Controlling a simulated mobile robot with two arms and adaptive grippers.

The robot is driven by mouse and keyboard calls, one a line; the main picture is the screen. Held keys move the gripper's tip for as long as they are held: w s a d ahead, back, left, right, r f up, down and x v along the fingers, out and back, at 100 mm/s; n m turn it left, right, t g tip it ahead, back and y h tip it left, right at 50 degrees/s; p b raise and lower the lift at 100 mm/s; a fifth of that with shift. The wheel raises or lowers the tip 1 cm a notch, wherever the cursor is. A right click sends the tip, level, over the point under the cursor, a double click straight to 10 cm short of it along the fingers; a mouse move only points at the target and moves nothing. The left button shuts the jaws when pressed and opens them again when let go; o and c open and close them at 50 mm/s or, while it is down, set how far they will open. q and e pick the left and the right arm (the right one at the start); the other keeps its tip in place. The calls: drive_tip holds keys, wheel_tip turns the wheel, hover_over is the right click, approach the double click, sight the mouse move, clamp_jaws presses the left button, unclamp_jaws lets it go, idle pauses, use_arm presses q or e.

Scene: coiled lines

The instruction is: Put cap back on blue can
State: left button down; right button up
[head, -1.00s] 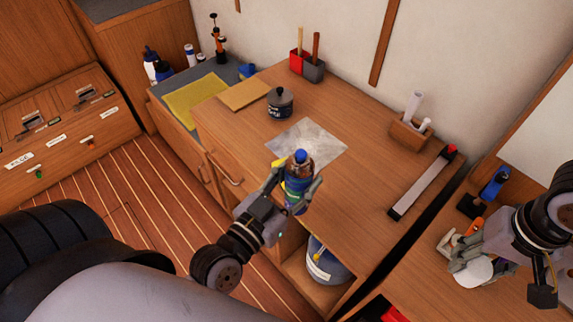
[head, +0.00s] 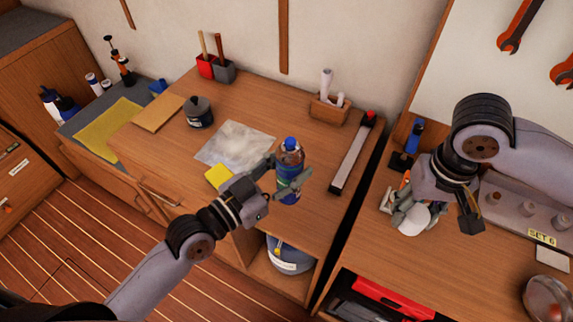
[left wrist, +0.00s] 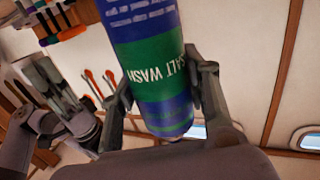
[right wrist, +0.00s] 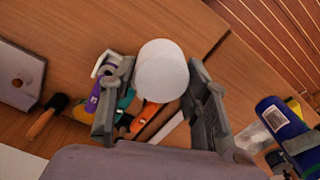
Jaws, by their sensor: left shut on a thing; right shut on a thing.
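The blue can (head: 289,158), with a green band and "SALT WASH" lettering, is held by my left gripper (head: 283,178) above the desk. In the left wrist view the can (left wrist: 155,80) sits between the fingers, its lettering upside down in the picture. My right gripper (head: 413,215) is shut on the white cap (head: 413,221) over the right-hand bench. In the right wrist view the white cap (right wrist: 162,70) shows between the fingertips, with the blue can (right wrist: 283,120) at the right edge. Cap and can are apart.
The desk holds a yellow sponge (head: 218,177), a grey sheet (head: 240,145), a dark pot (head: 199,112), a wooden holder (head: 328,109) and a long bar (head: 352,155). A dark gap separates desk and bench. A grey rack (head: 520,205) stands right of my right gripper.

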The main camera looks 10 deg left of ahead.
drive_tip(key=w+a+r, duration=0.3)
drive_tip(key=a+r, duration=0.1)
drive_tip(key=a, duration=0.3)
drive_tip(key=w+a+r, duration=0.4)
drive_tip(key=a+r, duration=0.1)
drive_tip(key=a, duration=0.1)
wheel_tip(320, 180, up, 8)
drive_tip(key=m, duration=0.1)
hover_over(291, 138)
drive_tip(key=shift+f, duration=0.15)
drive_tip(key=shift+d, duration=0.1)
drive_tip(key=shift+f, duration=0.1)
drive_tip(key=shift+f, duration=1.9)
drive_tip(key=shift+f, duration=0.85)
drive_tip(key=shift+f, duration=0.65)
